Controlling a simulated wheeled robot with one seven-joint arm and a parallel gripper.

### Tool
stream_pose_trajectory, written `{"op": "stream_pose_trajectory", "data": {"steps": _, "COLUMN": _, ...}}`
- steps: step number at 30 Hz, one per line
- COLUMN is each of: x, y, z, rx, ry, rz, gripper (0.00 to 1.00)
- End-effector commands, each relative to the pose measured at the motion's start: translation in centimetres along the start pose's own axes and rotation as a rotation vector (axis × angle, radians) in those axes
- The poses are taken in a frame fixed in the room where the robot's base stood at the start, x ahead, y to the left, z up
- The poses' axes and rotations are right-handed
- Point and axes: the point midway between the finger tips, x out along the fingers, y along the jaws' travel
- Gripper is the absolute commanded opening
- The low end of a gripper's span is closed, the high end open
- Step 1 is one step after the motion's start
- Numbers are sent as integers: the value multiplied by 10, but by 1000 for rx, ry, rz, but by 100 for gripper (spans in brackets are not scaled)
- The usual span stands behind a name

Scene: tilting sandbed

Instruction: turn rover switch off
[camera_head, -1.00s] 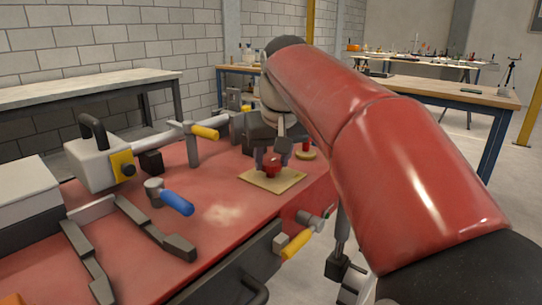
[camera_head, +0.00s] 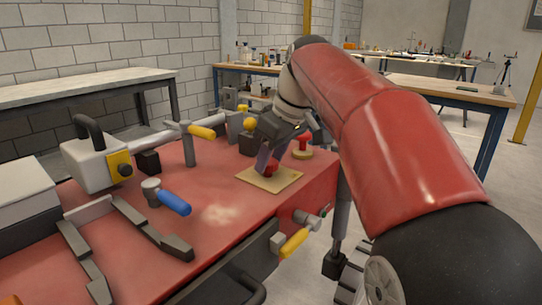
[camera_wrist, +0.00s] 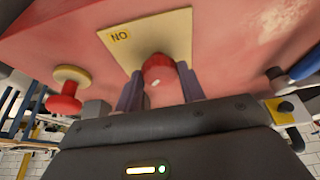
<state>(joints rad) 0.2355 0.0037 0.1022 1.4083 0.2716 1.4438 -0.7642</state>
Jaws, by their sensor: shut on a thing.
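The rover switch is a red knob (camera_head: 271,168) on a beige plate (camera_head: 262,182) on the rover's red top. In the wrist view the knob (camera_wrist: 158,75) stands between the two fingers of my gripper (camera_wrist: 160,90), which is shut on it. The plate in that view (camera_wrist: 135,25) bears a small yellow label whose letters appear upside down. In the head view my gripper (camera_head: 268,158) comes down over the knob at a slant and partly hides it. The knob's pointing direction cannot be told.
A red mushroom button (camera_head: 303,143) on a yellow base stands just behind the plate; it also shows in the wrist view (camera_wrist: 65,100). A blue-handled lever (camera_head: 173,202) and yellow-handled levers (camera_head: 201,132) (camera_head: 294,243) stand around.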

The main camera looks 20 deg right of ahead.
Motion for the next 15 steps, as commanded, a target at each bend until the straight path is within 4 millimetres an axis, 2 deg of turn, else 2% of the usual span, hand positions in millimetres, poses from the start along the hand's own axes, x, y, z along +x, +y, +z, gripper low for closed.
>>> {"op": "stream_pose_trajectory", "data": {"steps": 13, "x": 1, "y": 0, "z": 1, "rx": -9, "ry": -3, "rz": -6, "gripper": 17}}
{"op": "stream_pose_trajectory", "data": {"steps": 14, "x": 1, "y": 0, "z": 1, "rx": -8, "ry": -3, "rz": -6, "gripper": 42}}
{"op": "stream_pose_trajectory", "data": {"steps": 15, "x": 1, "y": 0, "z": 1, "rx": -8, "ry": -3, "rz": -5, "gripper": 47}}
